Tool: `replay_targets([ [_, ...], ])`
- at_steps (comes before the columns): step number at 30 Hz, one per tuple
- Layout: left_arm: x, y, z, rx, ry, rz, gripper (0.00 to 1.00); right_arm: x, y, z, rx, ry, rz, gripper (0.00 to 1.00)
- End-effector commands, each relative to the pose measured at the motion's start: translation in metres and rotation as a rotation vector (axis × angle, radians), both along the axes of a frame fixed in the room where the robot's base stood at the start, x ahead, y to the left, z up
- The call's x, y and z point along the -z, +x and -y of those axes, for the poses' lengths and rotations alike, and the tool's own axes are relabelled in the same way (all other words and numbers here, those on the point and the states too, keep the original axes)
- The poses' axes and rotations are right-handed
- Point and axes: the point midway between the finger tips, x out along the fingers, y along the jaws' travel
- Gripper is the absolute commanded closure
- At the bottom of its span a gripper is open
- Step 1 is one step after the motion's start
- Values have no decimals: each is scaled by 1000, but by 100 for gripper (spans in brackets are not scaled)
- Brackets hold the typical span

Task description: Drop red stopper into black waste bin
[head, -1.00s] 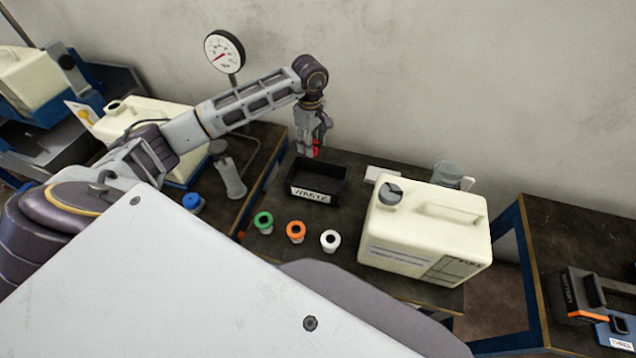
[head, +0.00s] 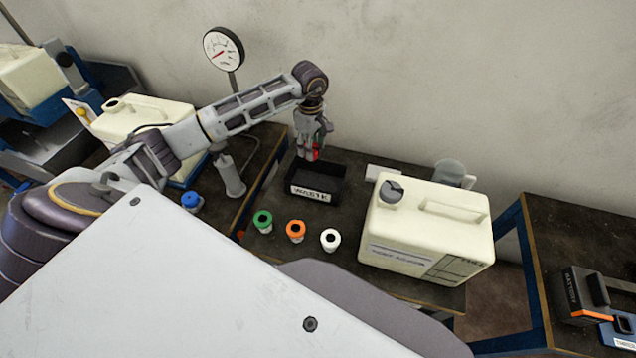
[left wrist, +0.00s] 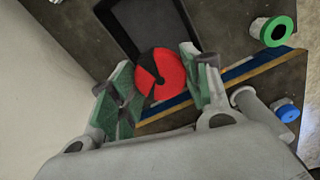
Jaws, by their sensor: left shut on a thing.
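The red stopper (left wrist: 162,72) is between the fingers of my left gripper (left wrist: 158,85) in the left wrist view, and the gripper is shut on it. In the head view the left gripper (head: 313,150) points down, with a bit of red showing between its fingers. The black waste bin (head: 318,193), with a white label on its front, stands on the dark table. The gripper is above the bin's back left rim. The bin also shows in the left wrist view (left wrist: 118,32), partly behind the stopper. My right gripper is in neither view.
Green (head: 263,221), orange (head: 296,231) and white (head: 330,240) stoppers stand in front of the bin. A large cream canister (head: 420,228) stands right of it. A gauge (head: 224,48) stands behind.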

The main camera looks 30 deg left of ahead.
Motion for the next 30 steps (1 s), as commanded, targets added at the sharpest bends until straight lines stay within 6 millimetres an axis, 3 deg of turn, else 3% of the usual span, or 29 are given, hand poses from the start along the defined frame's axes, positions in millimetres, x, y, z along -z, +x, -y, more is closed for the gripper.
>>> replay_targets([
  [10, 29, 0, 0, 0, 0, 0, 76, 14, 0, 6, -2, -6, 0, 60],
  [25, 35, 0, 0, 0, 0, 1, 76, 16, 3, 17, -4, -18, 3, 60],
  [26, 35, 0, 0, 0, 0, 1, 48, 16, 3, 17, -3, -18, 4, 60],
  [30, 35, 0, 0, 0, 0, 1, 30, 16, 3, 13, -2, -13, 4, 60],
])
